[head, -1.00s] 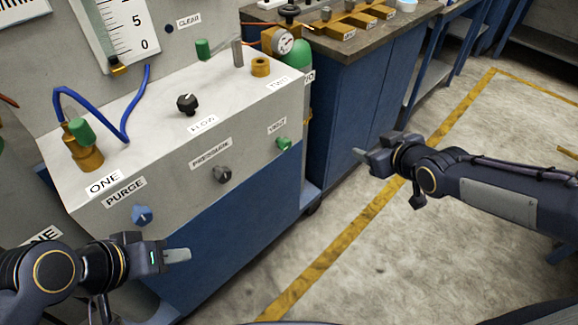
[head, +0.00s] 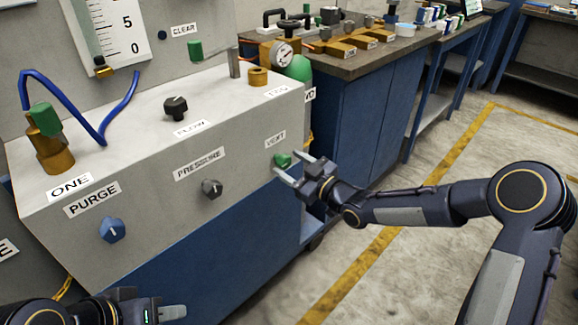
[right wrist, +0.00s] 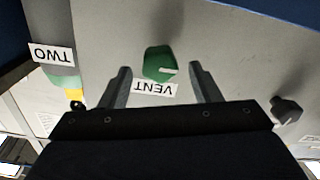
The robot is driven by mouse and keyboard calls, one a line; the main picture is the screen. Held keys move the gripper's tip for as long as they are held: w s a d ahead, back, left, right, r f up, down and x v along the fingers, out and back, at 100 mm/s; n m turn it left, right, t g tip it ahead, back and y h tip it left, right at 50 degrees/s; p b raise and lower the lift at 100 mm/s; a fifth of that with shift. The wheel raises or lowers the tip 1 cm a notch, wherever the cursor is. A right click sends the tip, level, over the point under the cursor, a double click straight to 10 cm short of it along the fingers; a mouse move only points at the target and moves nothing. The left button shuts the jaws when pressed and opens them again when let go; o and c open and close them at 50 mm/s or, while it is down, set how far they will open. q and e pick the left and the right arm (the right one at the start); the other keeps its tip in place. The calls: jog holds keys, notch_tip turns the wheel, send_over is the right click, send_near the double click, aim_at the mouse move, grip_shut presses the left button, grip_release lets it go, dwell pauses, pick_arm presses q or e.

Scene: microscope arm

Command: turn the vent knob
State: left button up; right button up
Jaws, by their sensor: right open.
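The green vent knob (head: 282,160) sits on the front face of the grey panel, under the VENT label (head: 275,140). My right gripper (head: 293,168) is at the knob with its two fingers apart. In the right wrist view, the green knob (right wrist: 159,64) with a pale pointer line lies between and just beyond the fingertips of the open gripper (right wrist: 158,72); I see gaps on both sides. My left gripper (head: 158,308) is low at the bottom left, away from the panel's knobs; its finger gap is not clear.
The dark pressure knob (head: 212,188) and blue purge knob (head: 112,229) are on the same face, left of the vent knob. The black flow knob (head: 175,106) is on top. A workbench (head: 350,66) stands behind right. The floor at right is open.

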jog(key=shift+w+a, duration=0.45)
jog(key=c, duration=1)
